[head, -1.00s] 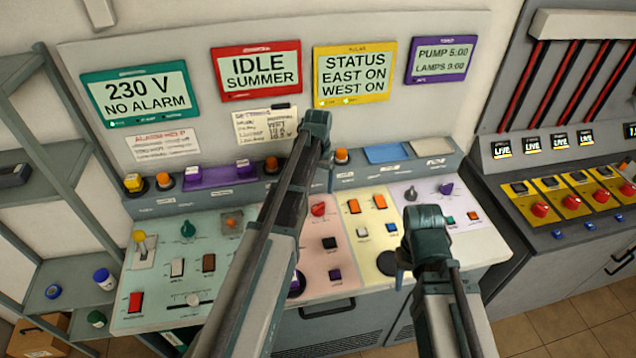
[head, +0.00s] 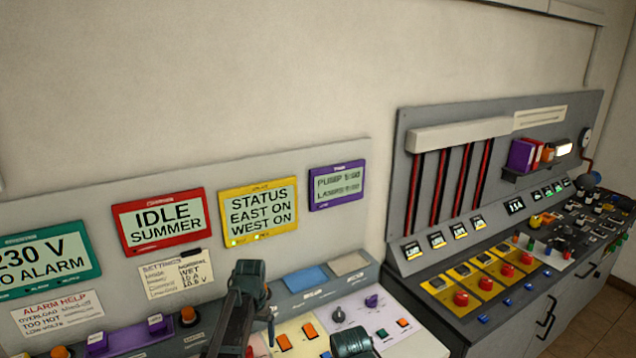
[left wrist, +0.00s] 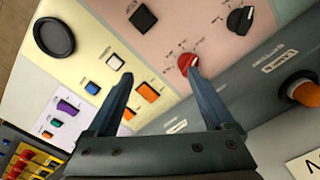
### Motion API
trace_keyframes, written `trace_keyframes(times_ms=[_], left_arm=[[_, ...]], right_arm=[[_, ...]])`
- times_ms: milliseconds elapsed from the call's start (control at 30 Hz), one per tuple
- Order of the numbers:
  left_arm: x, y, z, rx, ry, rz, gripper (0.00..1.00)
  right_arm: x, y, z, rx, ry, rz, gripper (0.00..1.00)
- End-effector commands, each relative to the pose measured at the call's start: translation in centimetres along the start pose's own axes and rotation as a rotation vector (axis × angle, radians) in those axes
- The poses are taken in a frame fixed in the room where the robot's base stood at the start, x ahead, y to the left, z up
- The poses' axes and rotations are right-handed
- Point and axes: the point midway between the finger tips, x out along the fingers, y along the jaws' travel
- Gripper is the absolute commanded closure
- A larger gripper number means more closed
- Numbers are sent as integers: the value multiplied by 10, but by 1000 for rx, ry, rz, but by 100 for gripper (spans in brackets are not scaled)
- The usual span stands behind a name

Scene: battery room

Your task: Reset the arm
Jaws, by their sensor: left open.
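My left arm comes in at the bottom of the head view, with the left gripper (head: 256,283) over the console's back ledge and sloping desk. In the left wrist view its two fingers (left wrist: 160,76) are spread apart with nothing between them. They hang over the pink and yellow panels; one tip appears near the red knob (left wrist: 187,62), and the other overlaps the area by the orange switches (left wrist: 148,92). I cannot tell contact. My right arm's end (head: 351,341) shows at the bottom edge of the head view; its fingers are hidden.
Four displays hang on the backboard, among them a red IDLE SUMMER one (head: 161,219) and a yellow STATUS one (head: 259,212). A grey cabinet (head: 400,283) with red switches stands to the right. The wall above is bare.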

Motion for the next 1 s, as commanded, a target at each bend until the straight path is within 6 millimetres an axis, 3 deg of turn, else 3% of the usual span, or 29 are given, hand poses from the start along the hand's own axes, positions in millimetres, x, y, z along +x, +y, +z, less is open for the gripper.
trace_keyframes(times_ms=[33, 200, 400, 567, 1000], left_arm=[[16, 32, 31, 36, -6, -9, 14], [39, 105, 103, 126, -22, -44, 14], [55, 149, 165, 199, -30, -76, 14], [58, 159, 181, 219, -32, -86, 14], [57, 160, 180, 219, -32, -86, 14]], right_arm=[[16, -1, -1, -1, 0, 0, 50], [39, -4, -2, -3, 0, 1, 50], [56, -5, -3, -5, 0, 1, 50], [59, -5, -3, -5, 0, 1, 50], [58, -5, -3, -5, 0, 1, 50]])
